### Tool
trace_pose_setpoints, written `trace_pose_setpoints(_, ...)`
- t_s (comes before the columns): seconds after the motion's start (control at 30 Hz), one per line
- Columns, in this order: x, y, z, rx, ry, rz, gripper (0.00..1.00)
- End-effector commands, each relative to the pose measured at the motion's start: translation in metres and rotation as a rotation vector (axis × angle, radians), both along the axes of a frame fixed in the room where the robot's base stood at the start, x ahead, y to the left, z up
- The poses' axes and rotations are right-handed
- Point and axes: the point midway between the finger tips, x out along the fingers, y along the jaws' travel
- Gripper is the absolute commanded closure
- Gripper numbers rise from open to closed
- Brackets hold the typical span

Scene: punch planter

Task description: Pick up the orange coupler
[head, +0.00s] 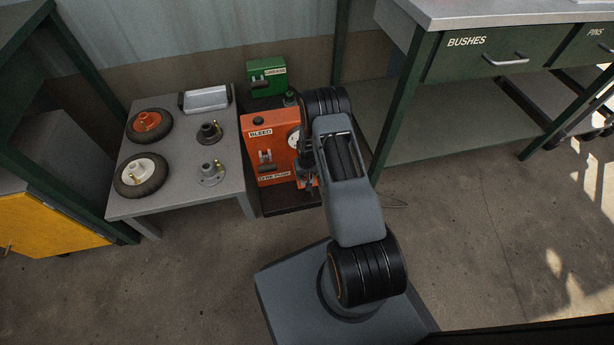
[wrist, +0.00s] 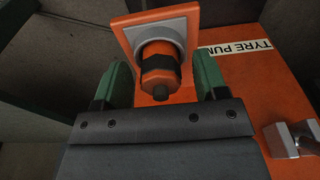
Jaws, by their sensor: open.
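The orange coupler (wrist: 158,66), with a dark band around it, sits in a square orange holder (wrist: 123,30) with a grey ring in the wrist view. My gripper (wrist: 162,72) is open, with one green finger on each side of the coupler. Neither finger clearly touches it. The holder is beside the orange pump box marked TYRE PUMP, which also shows in the head view (head: 262,141). There my wrist is in front of the box's right side, and I cannot make out the coupler.
A grey table (head: 178,128) left of the pump holds two wheels, a metal tray and two hubs. A green GREASE box (head: 267,77) stands behind the pump. A workbench (head: 480,12) with drawers is on the right. A metal fitting (wrist: 290,140) projects at the wrist view's right.

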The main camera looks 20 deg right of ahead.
Motion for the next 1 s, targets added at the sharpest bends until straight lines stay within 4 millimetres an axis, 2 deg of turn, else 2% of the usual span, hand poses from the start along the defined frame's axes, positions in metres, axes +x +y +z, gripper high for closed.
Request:
trace_pose_setpoints(0.07,0.000,0.000,0.000,0.000,0.000,0.000,0.39)
trace_pose_setpoints(0.5,0.000,0.000,0.000,0.000,0.000,0.000,0.81)
trace_pose_setpoints(0.77,0.000,0.000,0.003,0.000,-0.001,0.000,0.82)
trace_pose_setpoints(0.87,0.001,0.000,0.014,-0.001,-0.003,0.000,0.82)
trace_pose_setpoints(1.0,0.001,0.000,0.040,-0.001,-0.003,0.000,0.82)
